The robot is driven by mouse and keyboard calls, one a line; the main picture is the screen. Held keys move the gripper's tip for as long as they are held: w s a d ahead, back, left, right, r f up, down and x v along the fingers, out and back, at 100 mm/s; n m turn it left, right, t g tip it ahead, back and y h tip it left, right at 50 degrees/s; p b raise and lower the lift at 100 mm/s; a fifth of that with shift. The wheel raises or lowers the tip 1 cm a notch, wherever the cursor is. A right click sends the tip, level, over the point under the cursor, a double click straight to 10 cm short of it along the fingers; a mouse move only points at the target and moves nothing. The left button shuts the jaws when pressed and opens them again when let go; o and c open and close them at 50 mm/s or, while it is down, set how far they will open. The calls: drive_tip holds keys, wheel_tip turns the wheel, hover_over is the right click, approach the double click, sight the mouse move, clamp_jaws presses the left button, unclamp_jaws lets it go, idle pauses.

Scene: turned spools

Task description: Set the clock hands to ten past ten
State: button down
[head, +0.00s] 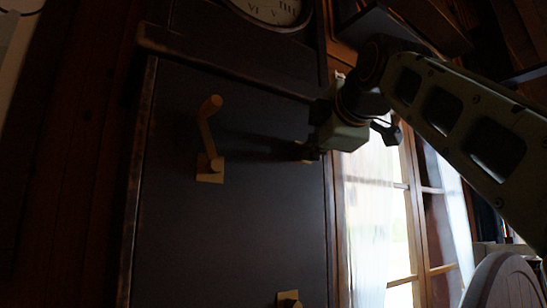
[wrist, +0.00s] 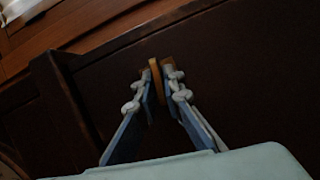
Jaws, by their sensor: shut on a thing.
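The clock's round dial (head: 268,10) is cut off by the top edge of the head view. Only its lower part shows, with dark Roman numerals. No hands can be made out. On the dark panel (head: 245,220) below it, a wooden-coloured crank (head: 208,136) stands at left, its arm leaning up to a round knob. My gripper (head: 314,152) is at the panel's right side, at a second wooden-coloured fitting (head: 304,158) mostly hidden by it. In the wrist view my gripper (wrist: 161,80) is shut on a thin tan piece of this fitting (wrist: 156,76).
A third wooden-coloured fitting (head: 289,299) sits low on the panel, cut off by the bottom edge. A bright window (head: 398,220) is to the right of the case. A grey rounded object (head: 503,280) stands at the lower right. The panel's middle is clear.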

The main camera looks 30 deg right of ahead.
drive_tip(key=shift+m+g+y, duration=0.3)
drive_tip(key=shift+m, duration=0.4)
drive_tip(key=shift+m, duration=0.6)
drive_tip(key=c, duration=2.1)
unclamp_jaws()
drive_tip(key=shift+s, duration=0.15)
drive_tip(key=v, duration=1.1)
drive_tip(key=shift+s+r, duration=0.35)
drive_tip(key=shift+s, duration=0.05)
